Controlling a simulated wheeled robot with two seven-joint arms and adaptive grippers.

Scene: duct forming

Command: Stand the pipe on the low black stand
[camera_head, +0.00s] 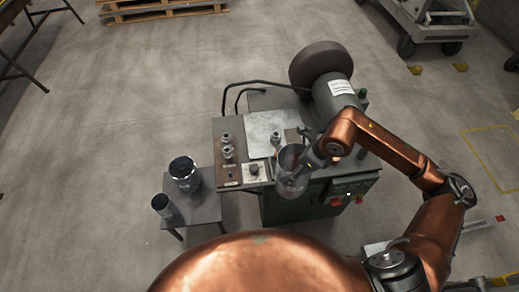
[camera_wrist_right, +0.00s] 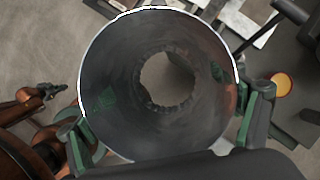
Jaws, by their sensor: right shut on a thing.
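The pipe (camera_head: 290,182) is a wide, open grey metal tube. My right gripper (camera_head: 304,170) is shut on it, above the front of the green machine. In the right wrist view the pipe (camera_wrist_right: 110,75) fills the middle, with green-edged fingers on either side of it. I look in through its round mouth to a rough-edged opening at the far end. The low black stand (camera_head: 207,213) is a small dark table left of the machine. A wider dark cylinder (camera_head: 185,174) and a narrower one (camera_head: 163,206) stand on it. My left gripper does not show.
The machine (camera_head: 228,132) has knobs, a light plate (camera_head: 264,133) and a large dark wheel (camera_head: 320,62) at the back. A narrow gap separates it from the stand. Pallets (camera_head: 160,12) and a wheeled cart (camera_head: 430,20) are far off.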

